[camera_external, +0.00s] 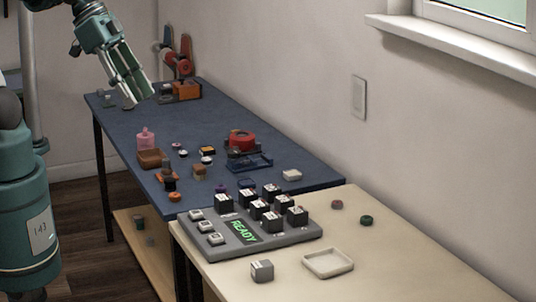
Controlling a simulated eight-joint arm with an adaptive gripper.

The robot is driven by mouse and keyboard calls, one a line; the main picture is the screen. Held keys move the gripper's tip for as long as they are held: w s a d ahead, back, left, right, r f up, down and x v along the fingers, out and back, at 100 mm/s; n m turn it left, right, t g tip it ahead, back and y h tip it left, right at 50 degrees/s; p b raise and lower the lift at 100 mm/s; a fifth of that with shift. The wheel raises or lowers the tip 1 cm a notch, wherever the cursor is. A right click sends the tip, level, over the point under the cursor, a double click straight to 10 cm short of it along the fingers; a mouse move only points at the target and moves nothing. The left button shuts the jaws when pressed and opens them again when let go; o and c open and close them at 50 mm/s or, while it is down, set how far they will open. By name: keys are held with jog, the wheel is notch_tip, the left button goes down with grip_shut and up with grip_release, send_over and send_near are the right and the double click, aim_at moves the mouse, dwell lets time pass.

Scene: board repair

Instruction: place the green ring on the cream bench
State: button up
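A small dark green ring (366,220) lies flat on the cream bench (400,262), right of the grey block panel and towards the wall. The cream bench fills the lower right and adjoins the blue bench. My gripper (140,98) is at the upper left, above the far left part of the blue bench, pointing down and well away from the green ring. I see no object held in it, but its fingers are too small to tell open from shut.
A dark red ring (337,205) lies near the green one. A grey panel (262,237) with black blocks, a grey cube (262,270) and a white tray (328,263) sit on the cream bench. The blue bench (270,130) holds many small parts. The cream bench's right side is clear.

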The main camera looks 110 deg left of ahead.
jog(key=s+d+f+m, duration=0.1)
jog(key=s+f, duration=0.2)
jog(key=s, duration=0.2)
jog(key=shift+d+t, duration=0.2)
jog(key=shift+t, duration=0.2)
